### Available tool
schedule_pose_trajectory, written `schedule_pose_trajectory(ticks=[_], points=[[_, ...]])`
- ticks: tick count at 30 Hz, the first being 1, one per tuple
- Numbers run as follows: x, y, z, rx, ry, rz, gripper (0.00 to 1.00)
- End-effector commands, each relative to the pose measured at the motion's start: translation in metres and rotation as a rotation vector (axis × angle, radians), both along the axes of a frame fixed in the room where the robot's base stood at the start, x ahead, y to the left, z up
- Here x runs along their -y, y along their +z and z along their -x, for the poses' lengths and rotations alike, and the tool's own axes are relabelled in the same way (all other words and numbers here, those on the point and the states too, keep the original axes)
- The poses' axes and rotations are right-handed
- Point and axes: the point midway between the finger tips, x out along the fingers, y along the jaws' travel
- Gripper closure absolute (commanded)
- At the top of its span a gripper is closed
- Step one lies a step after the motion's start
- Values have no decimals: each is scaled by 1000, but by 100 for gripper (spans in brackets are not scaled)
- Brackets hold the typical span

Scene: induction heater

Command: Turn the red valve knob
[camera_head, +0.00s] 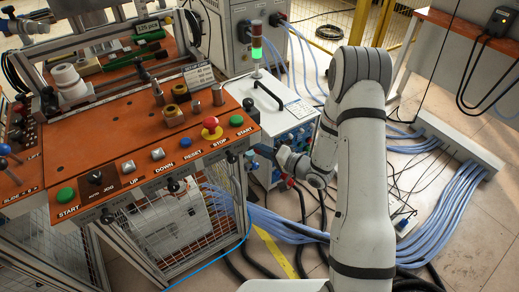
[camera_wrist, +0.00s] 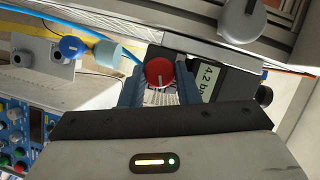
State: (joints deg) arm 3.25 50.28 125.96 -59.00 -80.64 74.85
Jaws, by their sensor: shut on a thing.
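The round red valve knob (camera_wrist: 159,72) with a white line mark sits at the upper middle of the wrist view. My gripper (camera_wrist: 160,88) is shut on it, with one dark blue finger on each side. The line on the knob runs roughly upright in that view. In the head view my gripper (camera_head: 279,156) reaches left from my arm, beside the right end of the orange bench. I cannot make out the knob for certain in the head view.
A display reading about 4.2 (camera_wrist: 207,82) is right of the knob. A blue knob (camera_wrist: 72,46) is on the left. The orange control panel (camera_head: 130,130) has several buttons, including a red stop button (camera_head: 211,124). Blue hoses (camera_head: 455,205) cover the floor at right.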

Motion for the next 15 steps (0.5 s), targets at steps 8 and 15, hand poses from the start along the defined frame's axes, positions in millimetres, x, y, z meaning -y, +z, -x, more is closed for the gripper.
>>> schedule_pose_trajectory(ticks=[8, 15], points=[[0, -6, 2, -126, 1, -170, 94], [0, -7, 3, -187, 1, -261, 94]])
